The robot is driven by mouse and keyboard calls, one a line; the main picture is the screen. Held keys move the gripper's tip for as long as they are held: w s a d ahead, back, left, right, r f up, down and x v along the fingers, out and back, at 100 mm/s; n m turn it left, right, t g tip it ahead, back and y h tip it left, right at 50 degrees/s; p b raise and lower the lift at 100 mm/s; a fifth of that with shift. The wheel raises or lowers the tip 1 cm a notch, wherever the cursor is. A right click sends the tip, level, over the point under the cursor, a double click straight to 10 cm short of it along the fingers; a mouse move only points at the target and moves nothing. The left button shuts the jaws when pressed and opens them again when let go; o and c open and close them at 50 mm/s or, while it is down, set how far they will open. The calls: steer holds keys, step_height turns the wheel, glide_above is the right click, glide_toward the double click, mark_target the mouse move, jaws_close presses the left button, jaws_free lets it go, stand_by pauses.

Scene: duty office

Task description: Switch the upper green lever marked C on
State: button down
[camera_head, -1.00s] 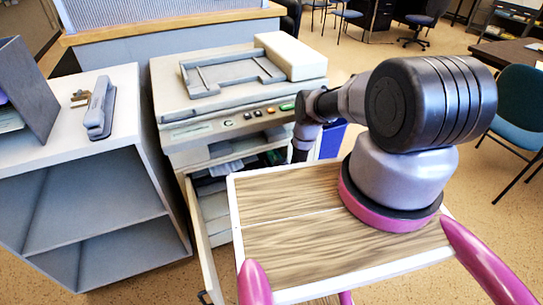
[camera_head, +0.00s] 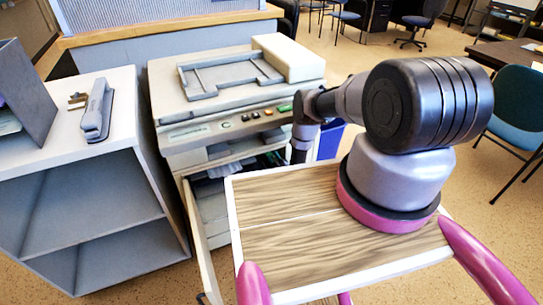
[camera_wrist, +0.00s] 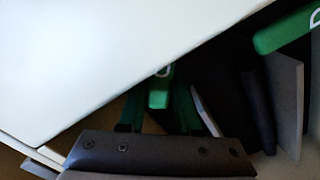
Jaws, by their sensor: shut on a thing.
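The copier (camera_head: 215,128) stands with its front open, and my arm reaches into it from the right. My gripper is hidden in the head view. In the wrist view my gripper (camera_wrist: 158,108) is shut on a green lever (camera_wrist: 159,97) inside the copier. Its letter is partly hidden by a large pale panel, so I cannot read it surely. A second green lever (camera_wrist: 284,30) with a letter that looks like D is at the upper right, apart from my gripper.
The copier's open door (camera_head: 203,250) stands out at its front left. A white shelf unit (camera_head: 95,215) with a stapler (camera_head: 97,112) on top is to the left. A blue bin (camera_head: 331,139) is just right of the copier. A teal chair (camera_head: 515,105) stands farther right.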

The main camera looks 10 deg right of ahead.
steer(key=c, duration=0.6)
jaws_free()
steer(key=shift+s+d, duration=0.1)
steer(key=shift+s, duration=0.05)
steer(key=s+d, duration=0.2)
steer(key=s, duration=0.8)
steer(key=shift+s, duration=0.2)
